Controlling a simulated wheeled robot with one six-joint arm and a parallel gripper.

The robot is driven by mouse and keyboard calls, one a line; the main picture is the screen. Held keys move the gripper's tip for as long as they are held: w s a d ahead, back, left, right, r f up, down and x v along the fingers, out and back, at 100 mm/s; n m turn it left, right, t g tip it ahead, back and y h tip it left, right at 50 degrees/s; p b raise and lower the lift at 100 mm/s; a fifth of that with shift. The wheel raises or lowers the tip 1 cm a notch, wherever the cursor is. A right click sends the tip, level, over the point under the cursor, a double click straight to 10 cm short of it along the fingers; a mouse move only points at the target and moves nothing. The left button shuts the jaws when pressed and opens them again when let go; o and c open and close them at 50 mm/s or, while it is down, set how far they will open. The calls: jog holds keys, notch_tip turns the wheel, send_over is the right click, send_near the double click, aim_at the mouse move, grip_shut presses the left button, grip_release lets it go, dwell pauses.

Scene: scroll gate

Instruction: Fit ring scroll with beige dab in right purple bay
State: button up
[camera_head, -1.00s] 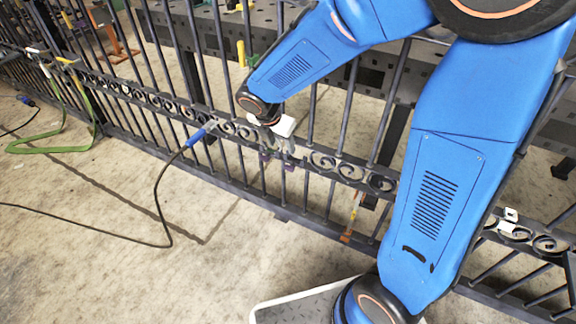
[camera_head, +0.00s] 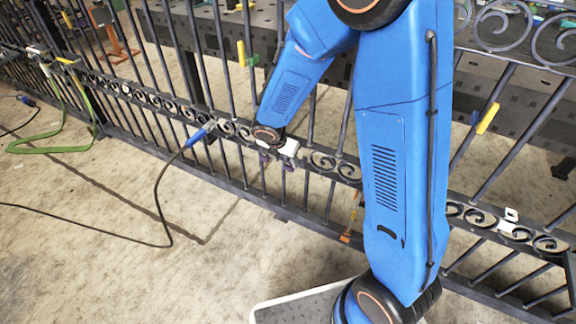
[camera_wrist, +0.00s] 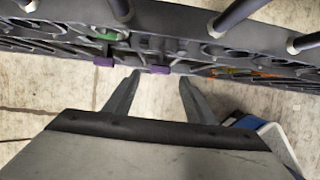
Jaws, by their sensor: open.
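My gripper (camera_wrist: 159,76) is open and empty in the wrist view, its two fingers pointing at the gate's scroll band (camera_wrist: 180,48). A purple piece (camera_wrist: 156,69) on the band's edge lies just beyond and between the fingertips. A second purple piece (camera_wrist: 103,61) is to its left. In the camera_head view my wrist hangs at the gate's band (camera_head: 348,170), and my arm hides part of it. I cannot pick out a ring scroll with a beige dab or tell which purple piece marks the right bay.
A blue-ended black cable (camera_head: 197,137) is clipped to the gate left of my wrist. A green strap (camera_head: 60,149) hangs further left. A yellow clip (camera_head: 487,118) is on a bar at right. Dark tables stand behind the gate. The floor in front is mostly clear.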

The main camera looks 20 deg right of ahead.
aim_at(289, 167)
jog(key=shift+x, duration=2.5)
